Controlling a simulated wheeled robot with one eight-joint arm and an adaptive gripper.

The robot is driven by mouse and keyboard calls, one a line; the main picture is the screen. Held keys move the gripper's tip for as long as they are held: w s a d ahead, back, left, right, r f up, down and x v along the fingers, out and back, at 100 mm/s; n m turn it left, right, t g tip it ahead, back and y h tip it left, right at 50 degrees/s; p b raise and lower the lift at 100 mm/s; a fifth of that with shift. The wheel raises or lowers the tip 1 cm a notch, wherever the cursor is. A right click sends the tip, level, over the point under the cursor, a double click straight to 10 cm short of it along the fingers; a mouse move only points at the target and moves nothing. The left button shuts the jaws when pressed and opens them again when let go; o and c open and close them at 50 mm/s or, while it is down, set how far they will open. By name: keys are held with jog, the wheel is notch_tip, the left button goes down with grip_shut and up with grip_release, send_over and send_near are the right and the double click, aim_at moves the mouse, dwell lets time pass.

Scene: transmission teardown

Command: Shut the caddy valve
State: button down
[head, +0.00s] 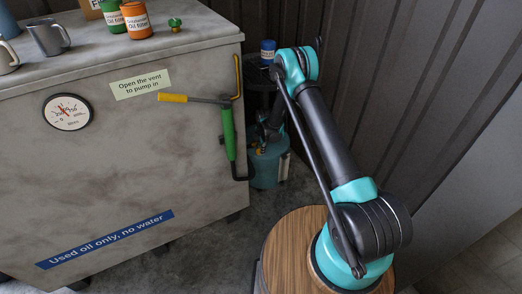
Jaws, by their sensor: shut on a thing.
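A big grey tank (150,170) fills the left, with a gauge (67,112), a green pump (228,135) and a yellow-handled lever (190,98). Cans, mugs and a green knob (175,24) stand on top. A blue can (267,52) stands behind. Corrugated walls close the back and right.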

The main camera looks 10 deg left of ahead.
jog(key=shift+d, duration=0.1)
jog(key=g+y, duration=0.1)
jog(key=y, duration=0.1)
jog(key=shift+w+d+f+g+y, duration=0.1)
jog(key=shift+w+d+g+y, duration=0.1)
jog(key=shift+g+y, duration=0.15)
jog(key=g+y, duration=0.2)
jog(key=y, duration=0.1)
jog(key=shift+w+d+f+m, duration=0.1)
jog(key=shift+d+f+m, duration=0.05)
jog(key=shift+m, duration=0.15)
jog(key=shift+g+y, duration=0.25)
jog(key=shift+y, duration=0.1)
jog(key=c, duration=1.5)
grip_release()
jog(key=shift+o, duration=0.2)
jog(key=v, duration=1.2)
